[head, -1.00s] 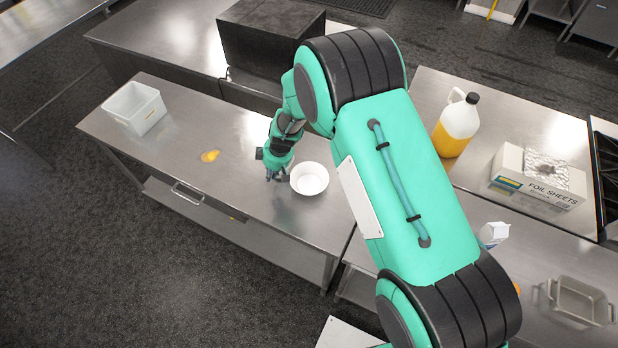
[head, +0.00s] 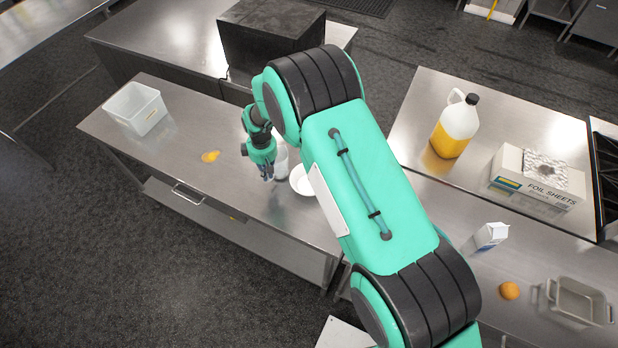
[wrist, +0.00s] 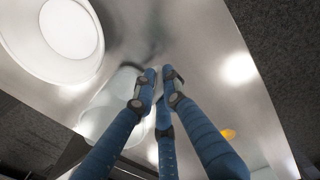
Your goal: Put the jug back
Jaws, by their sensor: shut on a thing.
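A pale, see-through jug (head: 281,161) shows beside my gripper (head: 267,174) in the head view, over the steel counter and just left of the white bowl (head: 299,183). My blue fingers (wrist: 160,88) are shut on the jug, whose pale body (wrist: 112,98) shows behind them in the wrist view. The fingers hide part of it. I cannot tell whether its base touches the counter. The bowl also shows in the wrist view (wrist: 68,28), apart from the fingers. My arm partly covers the bowl in the head view.
A white tub (head: 136,110) stands at the counter's far left. A dark box (head: 268,32) is behind. A large bottle of yellow liquid (head: 456,126), a foil box (head: 538,182), a carton (head: 490,236) and an orange (head: 509,291) stand right.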

